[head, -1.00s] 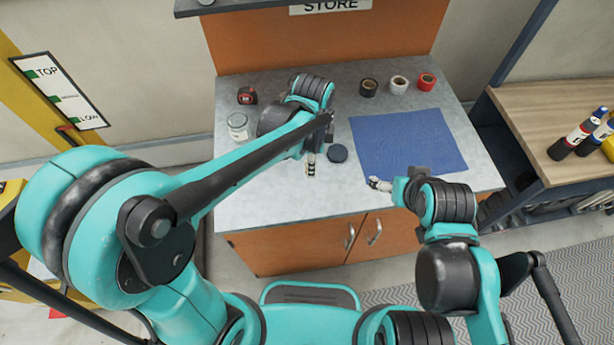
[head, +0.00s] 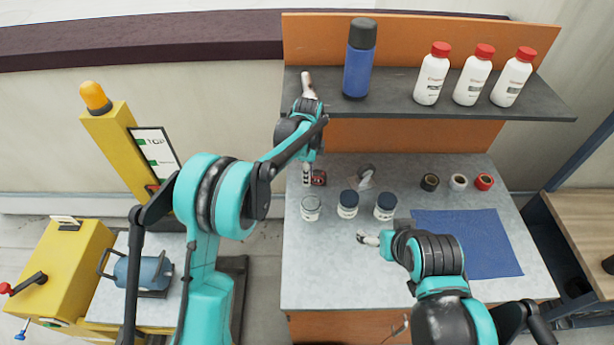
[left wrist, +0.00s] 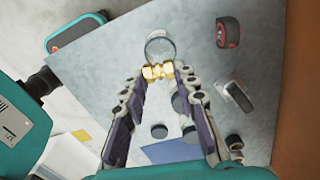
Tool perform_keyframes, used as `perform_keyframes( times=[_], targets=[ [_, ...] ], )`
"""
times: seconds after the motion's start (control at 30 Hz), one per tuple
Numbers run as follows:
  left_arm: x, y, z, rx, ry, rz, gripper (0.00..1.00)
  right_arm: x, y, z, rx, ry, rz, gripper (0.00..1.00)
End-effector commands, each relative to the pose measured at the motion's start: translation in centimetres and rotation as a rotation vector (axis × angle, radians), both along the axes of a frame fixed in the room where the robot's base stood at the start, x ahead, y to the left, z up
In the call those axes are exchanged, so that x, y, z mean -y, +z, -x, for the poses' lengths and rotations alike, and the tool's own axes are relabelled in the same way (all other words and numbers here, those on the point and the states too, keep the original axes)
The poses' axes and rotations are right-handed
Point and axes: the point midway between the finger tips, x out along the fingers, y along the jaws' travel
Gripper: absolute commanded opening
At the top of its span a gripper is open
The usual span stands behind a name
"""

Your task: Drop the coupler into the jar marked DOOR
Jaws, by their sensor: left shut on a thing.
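My left gripper (head: 307,177) points down over the left part of the bench, just behind a clear jar (head: 311,208). In the left wrist view its fingers (left wrist: 160,75) are shut on the brass-coloured coupler (left wrist: 158,71). The round rim of the clear jar (left wrist: 160,46) shows right beyond the coupler, below it; the coupler looks outside the jar. Two dark-lidded jars, a middle one (head: 348,204) and a right one (head: 385,206), stand in a row with it. The jar labels are too small to read. My right gripper (head: 368,239) is low over the bench front; its opening is unclear.
A tape measure (head: 319,178) and a tape dispenser (head: 364,179) stand behind the jars. Three tape rolls (head: 458,182) and a blue mat (head: 468,243) lie to the right. The shelf (head: 395,106) above holds a blue can (head: 359,62) and several white bottles (head: 432,74).

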Motion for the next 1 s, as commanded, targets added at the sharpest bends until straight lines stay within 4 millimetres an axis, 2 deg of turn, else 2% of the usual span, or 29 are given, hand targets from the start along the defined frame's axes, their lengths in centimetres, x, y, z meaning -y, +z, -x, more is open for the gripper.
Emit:
perform_keyframes(
  times=[0.4, 0.53, 0.77, 0.8, 0.87, 0.9, 1.0],
  targets=[
    [0.0, -4.8, 0.0, 0.000, 0.002, 0.000, 0.00, 0.0, -2.8, 0.0, 0.000, 0.000, 0.000, 0.84],
    [0.0, -5.5, 0.0, 0.000, 0.002, 0.000, 0.00, 0.0, -3.1, 0.0, 0.000, 0.000, 0.000, 0.84],
    [0.0, -5.5, 0.0, 0.000, 0.002, 0.000, 0.00, 0.0, -3.0, 0.0, 0.000, 0.000, 0.000, 0.84],
    [0.0, -5.5, 0.0, 0.000, 0.002, 0.000, 0.34, 0.0, -3.0, 0.0, 0.000, 0.000, 0.000, 0.84],
    [0.0, -5.5, 0.0, 0.000, 0.002, 0.000, 0.50, 0.0, -3.0, 0.0, 0.000, 0.000, 0.000, 0.84],
    [0.0, -5.5, 0.0, 0.000, 0.002, 0.000, 0.53, 0.0, -3.0, 0.0, 0.000, 0.000, 0.000, 0.84],
    [0.0, -5.5, 0.0, 0.000, 0.002, 0.000, 0.53, 0.0, -3.0, 0.0, 0.000, 0.000, 0.000, 0.84]
  ],
)
